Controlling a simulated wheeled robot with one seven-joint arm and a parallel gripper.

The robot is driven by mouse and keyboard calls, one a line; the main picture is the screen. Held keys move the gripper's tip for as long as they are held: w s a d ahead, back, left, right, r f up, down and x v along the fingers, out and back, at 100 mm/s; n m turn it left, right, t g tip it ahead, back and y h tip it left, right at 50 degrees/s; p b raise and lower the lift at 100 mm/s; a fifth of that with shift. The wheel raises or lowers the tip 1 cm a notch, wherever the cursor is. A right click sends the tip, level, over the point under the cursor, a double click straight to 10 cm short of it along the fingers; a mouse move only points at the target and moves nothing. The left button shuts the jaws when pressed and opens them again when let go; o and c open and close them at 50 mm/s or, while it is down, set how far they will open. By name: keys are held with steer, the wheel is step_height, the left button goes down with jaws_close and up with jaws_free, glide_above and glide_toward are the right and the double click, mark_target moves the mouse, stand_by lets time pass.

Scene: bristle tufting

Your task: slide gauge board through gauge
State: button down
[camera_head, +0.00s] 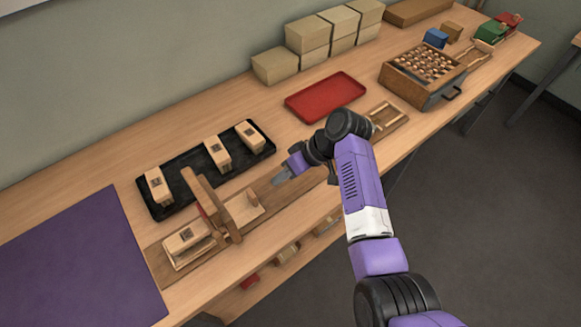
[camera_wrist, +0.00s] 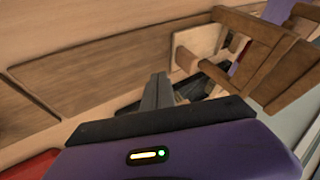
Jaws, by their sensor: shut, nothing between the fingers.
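The wooden gauge (camera_head: 212,205) stands as an upright frame with a crossbar on a long brown base strip (camera_head: 300,187). The light gauge board (camera_head: 243,211) shows on both sides of the gauge, with its middle hidden beneath it. A pale block (camera_head: 187,238) with a dark square mark sits on its left part, and a small upright peg (camera_head: 252,197) stands at its right end. My gripper (camera_head: 281,178) is shut and empty, to the right of the peg and apart from it. The wrist view shows the closed fingers (camera_wrist: 158,88), the board (camera_wrist: 203,42) and the gauge (camera_wrist: 268,50).
A black tray (camera_head: 190,198) with 3 marked blocks lies behind the gauge. A purple mat (camera_head: 80,262) lies at left, a red tray (camera_head: 325,97) farther back. Stacked boxes (camera_head: 307,33) line the wall. A wooden case (camera_head: 422,75) stands at right. Bench room between black and red trays is clear.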

steer(key=a, duration=0.1)
steer(key=s+a+f+p, duration=0.1)
steer(key=a, duration=0.1)
steer(key=shift+s+a+f, duration=0.15)
steer(key=shift+f, duration=0.05)
steer(key=shift+s+a+f+p, duration=0.15)
steer(key=shift+s+a+p, duration=0.3)
steer(key=shift+a, duration=0.2)
